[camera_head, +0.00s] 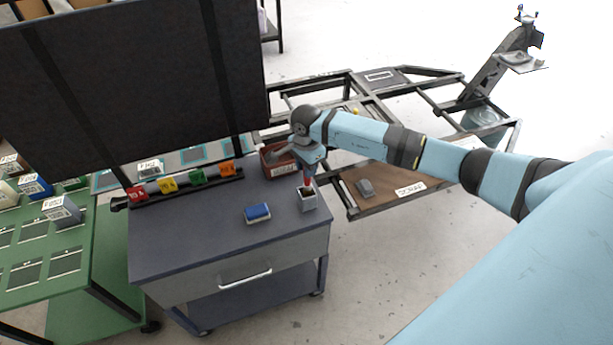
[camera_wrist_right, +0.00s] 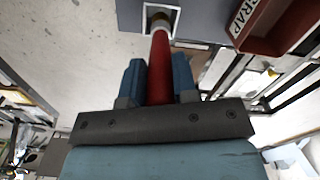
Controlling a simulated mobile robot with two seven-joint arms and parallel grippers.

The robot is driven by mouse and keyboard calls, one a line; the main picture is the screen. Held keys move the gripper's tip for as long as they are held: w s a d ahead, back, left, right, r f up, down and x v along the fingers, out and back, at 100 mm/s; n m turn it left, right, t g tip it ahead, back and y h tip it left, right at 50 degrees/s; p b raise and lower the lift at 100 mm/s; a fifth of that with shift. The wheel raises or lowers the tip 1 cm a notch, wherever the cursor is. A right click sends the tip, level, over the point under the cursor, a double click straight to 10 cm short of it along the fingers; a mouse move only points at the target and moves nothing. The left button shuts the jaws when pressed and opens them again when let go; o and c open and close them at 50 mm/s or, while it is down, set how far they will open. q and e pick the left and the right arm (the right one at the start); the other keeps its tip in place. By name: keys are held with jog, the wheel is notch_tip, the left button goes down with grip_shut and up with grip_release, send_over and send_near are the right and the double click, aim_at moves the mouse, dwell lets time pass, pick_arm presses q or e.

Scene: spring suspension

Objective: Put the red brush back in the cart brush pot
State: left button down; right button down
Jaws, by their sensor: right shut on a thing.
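The red brush (camera_wrist_right: 160,68) is held between the two blue fingers of my right gripper (camera_wrist_right: 158,80). Its far end, with a pale ferrule, lines up with the opening of the white square brush pot (camera_wrist_right: 176,20) in the right wrist view. In the head view the red handle (camera_head: 308,182) points down over the pot (camera_head: 308,203), at the right edge of the grey cart top (camera_head: 200,235). The brush tip appears at or inside the pot's mouth; how deep is unclear. My right gripper (camera_head: 309,172) is above the pot. My left gripper is not in view.
A reddish scrap bin (camera_head: 278,168) stands beside the pot, also in the wrist view (camera_wrist_right: 262,28). A blue block (camera_head: 257,213) lies on the cart. Coloured holders (camera_head: 197,177) line its back edge. A green table (camera_head: 60,262) stands left; a metal frame (camera_head: 350,205) is right.

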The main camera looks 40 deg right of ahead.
aim_at(306, 184)
notch_tip(306, 184, down, 5)
jog(key=shift+r, duration=0.2)
jog(key=shift+f, duration=0.1)
jog(key=shift+f, duration=0.15)
jog(key=c, duration=0.9)
grip_release()
